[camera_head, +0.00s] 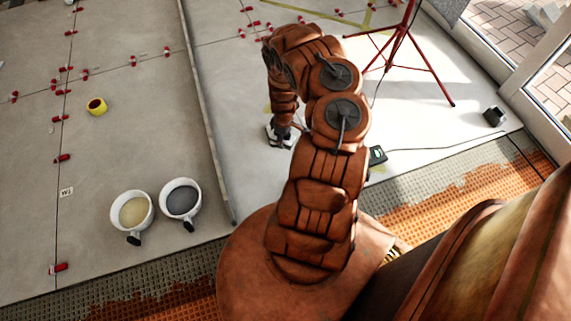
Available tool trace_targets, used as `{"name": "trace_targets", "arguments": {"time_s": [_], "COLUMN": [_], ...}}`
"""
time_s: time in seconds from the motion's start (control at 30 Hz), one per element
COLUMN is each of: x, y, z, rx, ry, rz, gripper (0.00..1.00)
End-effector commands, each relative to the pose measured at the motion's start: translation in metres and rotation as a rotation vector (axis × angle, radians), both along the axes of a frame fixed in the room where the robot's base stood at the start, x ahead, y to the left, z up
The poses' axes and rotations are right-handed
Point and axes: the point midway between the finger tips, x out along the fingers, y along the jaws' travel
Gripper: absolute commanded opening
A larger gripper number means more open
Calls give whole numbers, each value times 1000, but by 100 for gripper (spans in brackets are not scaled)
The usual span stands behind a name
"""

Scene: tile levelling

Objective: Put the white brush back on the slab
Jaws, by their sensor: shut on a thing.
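My gripper (281,132) is at the end of my brown arm, low over the pale slab (245,165) right of the long metal strip. It is shut on a small white thing (271,134), which looks like the white brush. The arm covers part of it, and its bristles cannot be made out. I cannot tell whether it touches the slab.
A red tripod (398,40) stands at the back right. A black box (494,116) lies right. Bare orange-grey floor runs along the front.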

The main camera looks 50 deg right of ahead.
Motion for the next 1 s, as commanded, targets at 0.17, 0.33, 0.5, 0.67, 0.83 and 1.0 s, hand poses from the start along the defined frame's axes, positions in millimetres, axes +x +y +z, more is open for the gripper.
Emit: {"name": "trace_targets", "arguments": {"time_s": [0.17, 0.33, 0.5, 0.67, 0.83, 1.0], "x": [-9, -12, -13, -12, -12, -12], "y": [-1, -2, -2, -2, -2, -2], "z": [-34, -46, -68, -92, -105, -110], "rx": [3, 3, 2, 2, 1, 1], "ry": [1, 2, 1, 1, 1, 1], "rz": [16, 26, 27, 27, 27, 28], "gripper": [7, 7, 7, 7, 7, 7]}}
